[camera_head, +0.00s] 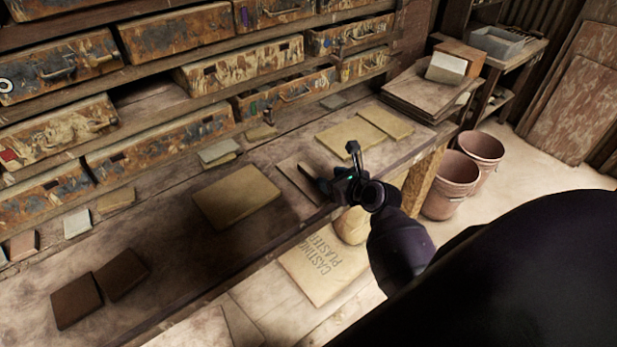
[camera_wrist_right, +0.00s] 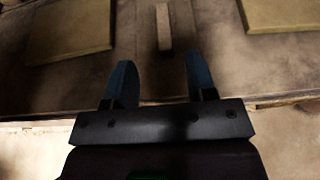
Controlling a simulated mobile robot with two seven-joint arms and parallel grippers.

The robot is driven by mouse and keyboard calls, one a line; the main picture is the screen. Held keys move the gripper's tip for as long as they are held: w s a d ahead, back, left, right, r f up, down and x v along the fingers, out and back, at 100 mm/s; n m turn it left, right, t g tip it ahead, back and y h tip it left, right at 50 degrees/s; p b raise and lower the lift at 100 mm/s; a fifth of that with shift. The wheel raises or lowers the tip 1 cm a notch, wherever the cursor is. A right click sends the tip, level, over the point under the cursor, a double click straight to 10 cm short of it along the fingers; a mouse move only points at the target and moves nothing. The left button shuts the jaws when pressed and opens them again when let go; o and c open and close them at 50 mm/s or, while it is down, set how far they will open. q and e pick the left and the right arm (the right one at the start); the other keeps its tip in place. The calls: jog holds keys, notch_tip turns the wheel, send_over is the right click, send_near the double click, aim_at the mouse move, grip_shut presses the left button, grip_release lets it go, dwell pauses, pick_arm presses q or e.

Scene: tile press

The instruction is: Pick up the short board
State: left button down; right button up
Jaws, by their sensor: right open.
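My right gripper (camera_head: 331,165) is open over the front edge of the bench, with its fingers pointing across it. In the right wrist view, my right gripper (camera_wrist_right: 156,75) shows two dark, spread fingers with nothing between them. A short, narrow, pale-brown board (camera_wrist_right: 163,25) lies ahead of the gap, apart from the fingertips. In the head view, a thin grey-brown board (camera_head: 292,170) lies flat beside the gripper, partly hidden by it. I cannot tell whether it is the same piece. My left gripper is not in view.
A tan tile (camera_head: 236,196) lies left of the gripper; two yellowish tiles (camera_head: 349,142) (camera_head: 386,121) lie beyond it. Two dark brown tiles (camera_head: 76,300) (camera_head: 121,274) are at the left. Drawers (camera_head: 160,138) line the back. Buckets (camera_head: 452,180) and a plaster bag (camera_head: 320,268) stand off the bench.

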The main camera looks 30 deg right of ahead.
aim_at(308, 168)
jog(key=x, duration=0.5)
jog(key=shift+w, duration=0.2)
jog(key=shift+d+b+x, duration=0.2)
jog(key=shift+b+x, duration=0.15)
jog(key=shift+x, duration=2.35)
jog(key=shift+d+f, duration=0.1)
jog(key=shift+c, duration=0.5)
grip_shut()
